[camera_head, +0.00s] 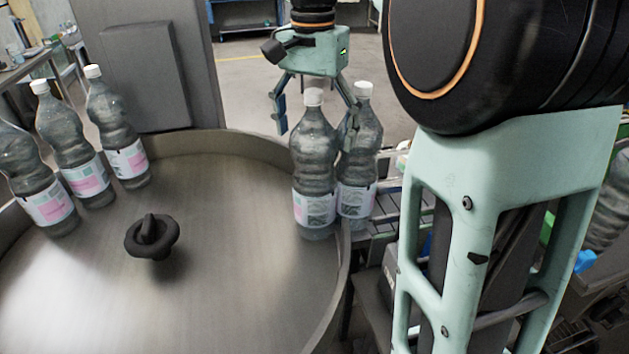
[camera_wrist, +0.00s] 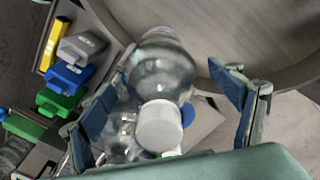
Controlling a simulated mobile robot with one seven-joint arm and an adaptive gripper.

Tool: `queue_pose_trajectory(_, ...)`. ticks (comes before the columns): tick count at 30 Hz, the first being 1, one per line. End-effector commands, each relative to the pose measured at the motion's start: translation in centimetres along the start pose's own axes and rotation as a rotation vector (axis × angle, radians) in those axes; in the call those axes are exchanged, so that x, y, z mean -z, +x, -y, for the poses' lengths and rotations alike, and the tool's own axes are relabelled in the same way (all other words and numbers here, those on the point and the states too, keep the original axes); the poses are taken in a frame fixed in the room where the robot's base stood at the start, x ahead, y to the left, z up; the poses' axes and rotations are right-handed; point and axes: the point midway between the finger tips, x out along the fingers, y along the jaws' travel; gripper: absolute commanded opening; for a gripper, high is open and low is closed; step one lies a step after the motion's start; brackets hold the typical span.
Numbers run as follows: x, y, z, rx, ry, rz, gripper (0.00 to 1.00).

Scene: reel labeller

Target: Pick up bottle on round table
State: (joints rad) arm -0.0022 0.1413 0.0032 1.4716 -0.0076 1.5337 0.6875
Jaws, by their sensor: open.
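The round table (camera_head: 220,275) is a grey metal disc with a raised rim. A clear bottle (camera_head: 314,160) with a white cap and pink-white label stands upright at its right edge. My gripper (camera_head: 312,125) is open above it, one finger on each side of the cap and neck in the picture. In the wrist view the bottle (camera_wrist: 165,65) and its white cap (camera_wrist: 159,126) lie between the spread fingers (camera_wrist: 168,88), with no clear contact. A second bottle (camera_head: 362,150) stands just behind to the right, close to the right finger.
Several similar bottles (camera_head: 70,155) stand at the table's left side. A black knob (camera_head: 151,238) rises from the table's middle. A conveyor (camera_head: 385,220) adjoins the right rim.

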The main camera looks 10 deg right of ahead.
Motion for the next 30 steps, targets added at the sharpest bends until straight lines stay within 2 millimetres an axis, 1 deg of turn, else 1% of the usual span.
queue_pose_trajectory(2, 0.0, -0.01, 0.0, 0.0, 0.0, 0.0, 0.83)
queue_pose_trajectory(23, -0.01, -0.02, 0.0, -0.001, 0.0, 0.001, 0.06)
queue_pose_trajectory(24, 0.04, -0.33, 0.04, 0.003, 0.0, -0.004, 0.05)
queue_pose_trajectory(30, 0.06, -0.35, 0.03, 0.003, 0.0, -0.005, 0.05)
